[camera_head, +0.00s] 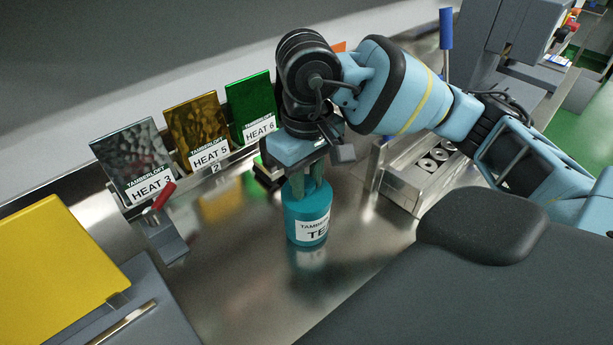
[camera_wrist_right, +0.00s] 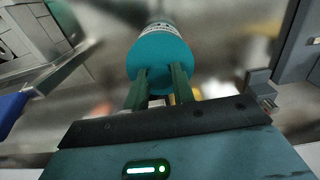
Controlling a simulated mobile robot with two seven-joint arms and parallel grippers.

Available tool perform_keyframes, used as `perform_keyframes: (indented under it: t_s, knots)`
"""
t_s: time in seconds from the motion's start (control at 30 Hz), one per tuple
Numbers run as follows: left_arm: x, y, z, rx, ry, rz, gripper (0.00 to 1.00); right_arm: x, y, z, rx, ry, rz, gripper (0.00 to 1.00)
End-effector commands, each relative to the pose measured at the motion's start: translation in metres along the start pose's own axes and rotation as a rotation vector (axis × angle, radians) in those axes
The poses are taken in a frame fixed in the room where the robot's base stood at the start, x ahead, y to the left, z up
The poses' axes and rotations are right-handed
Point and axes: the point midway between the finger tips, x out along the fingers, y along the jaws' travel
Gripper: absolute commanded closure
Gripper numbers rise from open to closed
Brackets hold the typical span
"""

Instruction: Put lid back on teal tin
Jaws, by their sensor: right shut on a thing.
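The teal tin (camera_head: 307,228) stands upright on the steel worktop, with a white label on its front. Its round teal lid (camera_wrist_right: 160,52) shows in the right wrist view, in line with the tin's body and label beyond it. I see no clear gap between lid and tin, but cannot tell whether it is fully seated. My right gripper (camera_head: 308,186) points down from above, its green fingers at the lid's top; they also show in the right wrist view (camera_wrist_right: 160,80). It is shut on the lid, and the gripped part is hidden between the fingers. My left gripper is not in view.
Sample plates marked HEAT 3 (camera_head: 133,158), HEAT 5 (camera_head: 197,130) and HEAT 6 (camera_head: 251,108) stand along the back. A red-handled device (camera_head: 166,227) is to the left, near a yellow panel (camera_head: 55,262). A metal block with round wells (camera_head: 425,172) is to the right.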

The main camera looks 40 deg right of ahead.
Motion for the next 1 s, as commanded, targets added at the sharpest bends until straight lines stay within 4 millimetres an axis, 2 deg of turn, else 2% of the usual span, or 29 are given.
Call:
perform_keyframes:
  t_s: [0.23, 0.27, 0.43, 0.63, 0.8, 1.0]
  knots:
    - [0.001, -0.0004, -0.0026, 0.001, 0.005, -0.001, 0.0, -0.0004, 0.0, -0.0001, 0.0, 0.001, 0.0, 0.97]
    - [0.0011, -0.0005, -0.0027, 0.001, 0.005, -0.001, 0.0, -0.0004, 0.0, -0.0001, 0.0, 0.001, 0.0, 0.72]
    - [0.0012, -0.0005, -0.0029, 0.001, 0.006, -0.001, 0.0, -0.0003, 0.0, -0.0001, 0.0, 0.001, 0.0, 0.5]
    - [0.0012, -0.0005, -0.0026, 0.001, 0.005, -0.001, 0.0, -0.0002, 0.0, -0.0001, 0.0, 0.0, 0.0, 0.5]
    - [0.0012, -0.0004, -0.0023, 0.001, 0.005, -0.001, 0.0, -0.0002, 0.0001, -0.0001, 0.0, 0.0, 0.0, 0.28]
    - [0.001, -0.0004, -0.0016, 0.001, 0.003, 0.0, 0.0, -0.0002, 0.0001, 0.0, 0.0, 0.0, 0.0, 0.28]
